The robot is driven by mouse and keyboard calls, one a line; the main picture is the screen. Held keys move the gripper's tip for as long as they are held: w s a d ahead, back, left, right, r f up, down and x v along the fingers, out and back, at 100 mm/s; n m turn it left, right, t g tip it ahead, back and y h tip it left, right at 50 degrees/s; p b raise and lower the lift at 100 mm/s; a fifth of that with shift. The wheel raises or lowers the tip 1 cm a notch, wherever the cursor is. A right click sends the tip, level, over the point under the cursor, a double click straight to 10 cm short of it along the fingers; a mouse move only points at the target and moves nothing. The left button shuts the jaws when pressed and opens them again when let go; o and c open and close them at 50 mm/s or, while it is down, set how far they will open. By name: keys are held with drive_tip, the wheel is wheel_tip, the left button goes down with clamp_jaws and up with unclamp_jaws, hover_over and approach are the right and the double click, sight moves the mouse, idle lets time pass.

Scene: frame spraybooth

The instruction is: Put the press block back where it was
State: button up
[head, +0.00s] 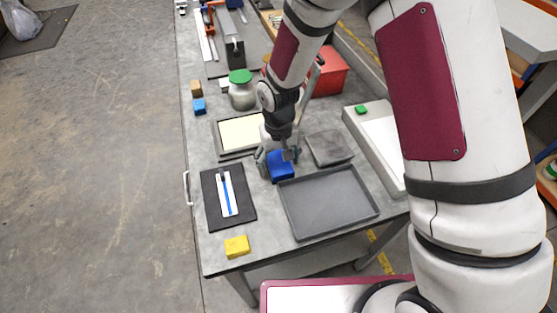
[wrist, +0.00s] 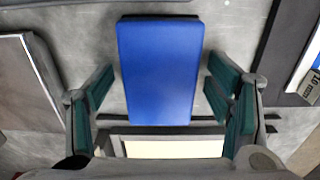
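A blue block (head: 281,166), the likely press block, is on the grey table between the empty grey tray and the framed cream panel. In the wrist view the blue block (wrist: 158,70) lies between my gripper's two green-padded fingers. My gripper (head: 278,156) is low over the table around the block. Narrow gaps show between the fingertips and the block's sides, so my gripper (wrist: 161,68) looks open and not closed on it. The framed cream panel (head: 241,132) is just left of the block, and its edge also shows in the wrist view (wrist: 172,149).
The shallow grey tray (head: 330,201) is at front right, a dark flat slab (head: 329,148) behind it. A black mat (head: 210,203) with a blue-striped piece is left. A yellow block (head: 237,246) sits at the front edge. A green-lidded jar (head: 241,92) and red box (head: 326,72) stand farther back.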

sight(278, 161)
drive_tip(key=s+d+r+t, duration=0.1)
drive_tip(key=d+r, duration=0.2)
drive_tip(key=r, duration=0.7)
drive_tip(key=d+r, duration=0.2)
drive_tip(key=r, duration=0.8)
drive_tip(key=s+d+r+m+t, duration=0.1)
drive_tip(key=s+d+r+t, duration=0.1)
drive_tip(key=s+d+r, duration=0.4)
drive_tip(key=s+d+r+m+t, duration=0.2)
drive_tip(key=s+d+r, duration=0.5)
drive_tip(key=s, duration=0.5)
drive_tip(key=shift+r+b, duration=0.4)
drive_tip(key=shift+r, duration=0.35)
